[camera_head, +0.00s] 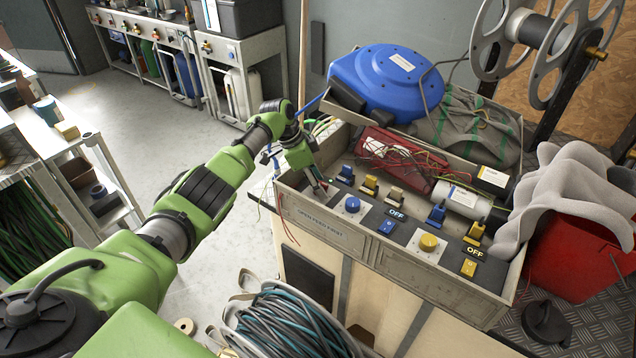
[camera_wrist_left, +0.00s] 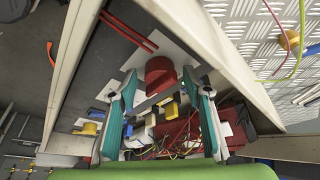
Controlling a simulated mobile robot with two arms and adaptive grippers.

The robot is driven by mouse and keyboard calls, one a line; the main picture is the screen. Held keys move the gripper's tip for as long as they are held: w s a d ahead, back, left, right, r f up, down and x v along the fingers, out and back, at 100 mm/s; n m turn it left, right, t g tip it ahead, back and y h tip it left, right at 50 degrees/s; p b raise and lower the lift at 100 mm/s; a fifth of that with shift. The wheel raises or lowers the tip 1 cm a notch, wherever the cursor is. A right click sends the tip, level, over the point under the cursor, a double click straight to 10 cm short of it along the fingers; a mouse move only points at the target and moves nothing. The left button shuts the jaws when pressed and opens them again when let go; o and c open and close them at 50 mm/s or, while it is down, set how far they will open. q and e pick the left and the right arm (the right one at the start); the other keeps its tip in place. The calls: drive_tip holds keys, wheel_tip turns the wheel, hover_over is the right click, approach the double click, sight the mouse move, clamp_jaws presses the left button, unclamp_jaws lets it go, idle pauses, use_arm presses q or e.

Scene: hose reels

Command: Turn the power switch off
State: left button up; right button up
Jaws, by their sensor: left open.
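A control panel (camera_head: 402,226) with several switches and buttons runs along the front of the bench box. My left gripper (camera_head: 317,188) is at its left end, pointing down. In the left wrist view a red knob (camera_wrist_left: 160,74) on a white plate shows between the two teal fingertips of the open gripper. I cannot tell whether either finger touches it. Blue (camera_head: 347,174) and yellow (camera_head: 370,185) toggle switches stand just right of the gripper. Farther right are a blue button (camera_head: 352,204), a yellow button (camera_head: 429,242) and OFF labels (camera_head: 397,214). No label reading power is legible.
A blue hose reel (camera_head: 388,82) and a red box with loose wires (camera_head: 393,152) lie behind the panel. Grey cloth (camera_head: 578,197) hangs over a red bin (camera_head: 570,262) at the right. Coiled hose (camera_head: 290,325) lies in front. Floor at the left is clear.

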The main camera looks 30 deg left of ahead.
drive_tip(key=shift+s, duration=0.15)
